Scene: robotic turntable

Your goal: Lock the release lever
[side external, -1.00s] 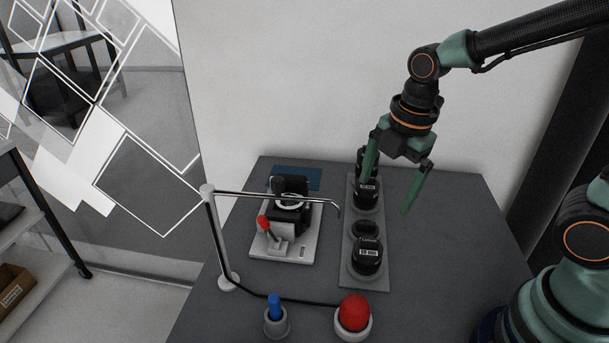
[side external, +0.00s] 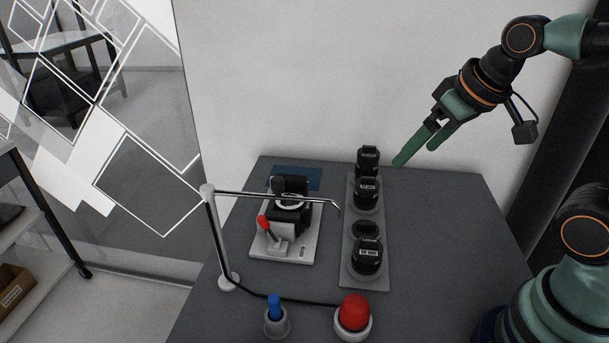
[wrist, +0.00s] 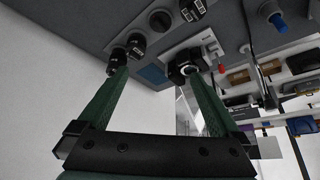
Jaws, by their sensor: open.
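The release lever (side external: 265,228) has a red knob and stands tilted on a light grey base plate (side external: 291,249), left of a black device with a pale ring (side external: 290,199). In the wrist view the lever's red knob (wrist: 222,68) shows beside the device (wrist: 184,68). My gripper (side external: 417,157) is in the air above the back right of the table, well to the right of the lever. Its green fingers are apart and empty, and they also show spread in the wrist view (wrist: 160,85).
Several black cylindrical units (side external: 366,256) stand on a grey strip (side external: 379,281) between lever and gripper. A thin metal rod on a post (side external: 215,235) reaches across near the lever. A red dome button (side external: 353,313) and a blue knob (side external: 275,305) are at the front. The table's right side is clear.

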